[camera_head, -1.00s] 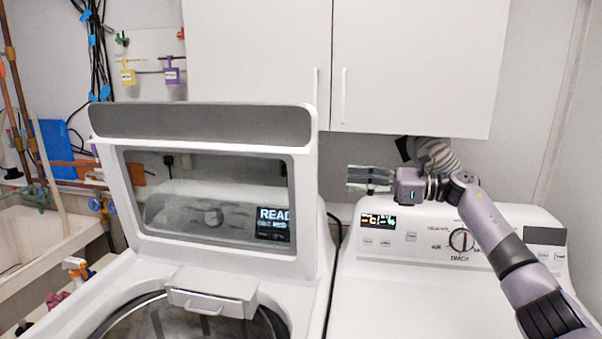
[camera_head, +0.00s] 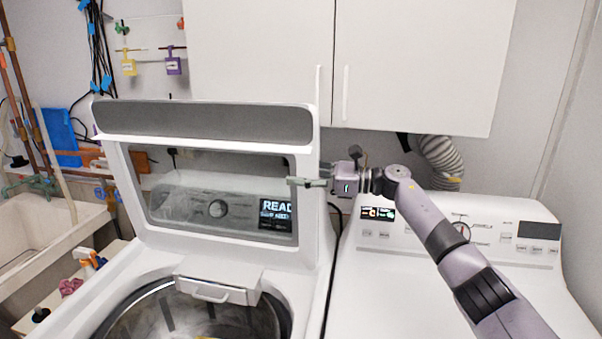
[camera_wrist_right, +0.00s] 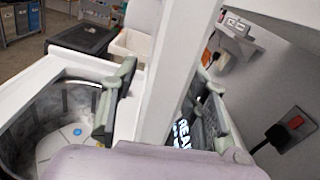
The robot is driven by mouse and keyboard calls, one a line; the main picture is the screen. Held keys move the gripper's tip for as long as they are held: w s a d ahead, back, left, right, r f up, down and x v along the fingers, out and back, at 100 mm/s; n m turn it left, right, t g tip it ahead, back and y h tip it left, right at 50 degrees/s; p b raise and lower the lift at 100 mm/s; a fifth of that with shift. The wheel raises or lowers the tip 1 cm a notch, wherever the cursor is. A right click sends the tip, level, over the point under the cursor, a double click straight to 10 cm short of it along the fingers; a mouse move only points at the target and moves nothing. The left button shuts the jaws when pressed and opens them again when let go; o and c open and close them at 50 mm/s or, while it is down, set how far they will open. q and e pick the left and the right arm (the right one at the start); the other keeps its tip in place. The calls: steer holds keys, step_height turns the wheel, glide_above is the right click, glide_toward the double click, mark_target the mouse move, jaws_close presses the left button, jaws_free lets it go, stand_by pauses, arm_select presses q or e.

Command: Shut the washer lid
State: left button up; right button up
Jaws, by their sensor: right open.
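The washer lid (camera_head: 125,190) stands upright and open, with a window through which the washer's panel shows. The washer (camera_head: 110,290) has its round drum opening uncovered in front of the lid. My right gripper (camera_head: 308,175) is open at the lid's right edge. In the right wrist view the white lid edge (camera_wrist_right: 178,75) runs between the two fingers of my right gripper (camera_wrist_right: 165,105), one finger on each side. I cannot tell whether either finger touches it. The wrist view also shows the drum (camera_wrist_right: 60,125). My left gripper is not in view.
A dryer (camera_head: 420,290) stands right of the washer, under my right arm. White cabinets (camera_head: 420,60) hang above. A sink (camera_head: 60,235) is at the left. A black plug (camera_wrist_right: 277,135) is on the wall behind the lid.

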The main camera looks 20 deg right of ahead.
jaws_close()
stand_by(0.4)
stand_by(0.4)
